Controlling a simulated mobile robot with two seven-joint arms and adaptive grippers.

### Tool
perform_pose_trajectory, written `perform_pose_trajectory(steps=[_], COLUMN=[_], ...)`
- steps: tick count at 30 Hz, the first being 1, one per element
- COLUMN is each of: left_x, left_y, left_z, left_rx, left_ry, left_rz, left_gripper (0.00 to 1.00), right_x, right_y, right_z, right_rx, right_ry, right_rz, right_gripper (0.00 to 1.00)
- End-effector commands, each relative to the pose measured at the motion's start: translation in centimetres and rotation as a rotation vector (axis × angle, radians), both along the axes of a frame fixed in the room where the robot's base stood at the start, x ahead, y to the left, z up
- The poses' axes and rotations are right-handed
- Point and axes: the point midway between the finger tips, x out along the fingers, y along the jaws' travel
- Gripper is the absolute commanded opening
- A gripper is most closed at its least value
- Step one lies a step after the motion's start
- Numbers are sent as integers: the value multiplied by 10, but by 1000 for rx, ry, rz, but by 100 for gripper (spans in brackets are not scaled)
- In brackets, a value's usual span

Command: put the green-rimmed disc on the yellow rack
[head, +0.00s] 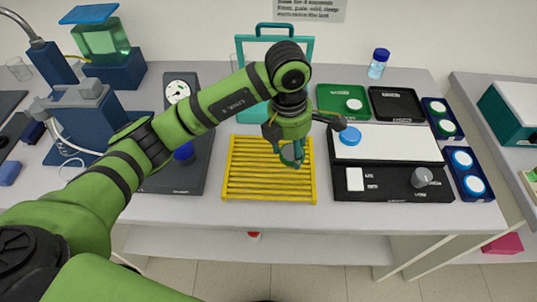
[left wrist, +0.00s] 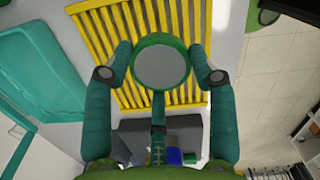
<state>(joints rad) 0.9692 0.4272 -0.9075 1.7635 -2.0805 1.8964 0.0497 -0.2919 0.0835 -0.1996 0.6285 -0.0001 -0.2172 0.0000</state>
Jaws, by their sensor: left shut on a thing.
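The yellow slatted rack (head: 240,181) lies flat on the bench in the middle of the head view, and it also fills the upper part of the left wrist view (left wrist: 100,35). My left gripper (head: 291,161) points down over the rack's right half. In the left wrist view, its two teal fingers (left wrist: 161,60) are closed on opposite sides of the green-rimmed disc (left wrist: 161,68), which has a grey face. The disc is in front of the slats there; whether it touches them I cannot tell. In the head view the fingers largely hide the disc. My right gripper is out of view.
Right of the rack is a black station (head: 395,191) with a white panel and blue lid. Behind are a green tray (head: 330,93), a black tray (head: 396,104) and a blue-capped bottle (head: 378,64). A dark gauge board (head: 205,160) lies left. Bare bench runs along the front.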

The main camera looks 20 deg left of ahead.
Motion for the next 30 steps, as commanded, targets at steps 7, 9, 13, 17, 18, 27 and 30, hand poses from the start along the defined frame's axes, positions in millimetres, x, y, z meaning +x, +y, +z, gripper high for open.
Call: perform_pose_trajectory(steps=[7, 9, 13, 17, 18, 27, 30], left_x=[11, 13, 14, 13, 13, 15, 15], left_y=[46, 52, 56, 56, 56, 56, 56], left_z=[-26, -31, -38, -57, -62, -75, -76], left_rx=[0, 0, 0, 0, -1, 0, 0], left_ry=[3, 2, 1, 6, 4, -2, -2], left_rz=[2, 1, 0, -1, 0, -2, -2], left_gripper=[29, 29, 29, 29, 29, 29, 29], right_x=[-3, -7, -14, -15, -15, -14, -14], right_y=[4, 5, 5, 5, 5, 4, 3], right_z=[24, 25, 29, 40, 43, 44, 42], right_rx=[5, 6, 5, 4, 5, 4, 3], right_ry=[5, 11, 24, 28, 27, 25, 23], right_rz=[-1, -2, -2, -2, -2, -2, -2], right_gripper=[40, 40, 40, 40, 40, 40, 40])
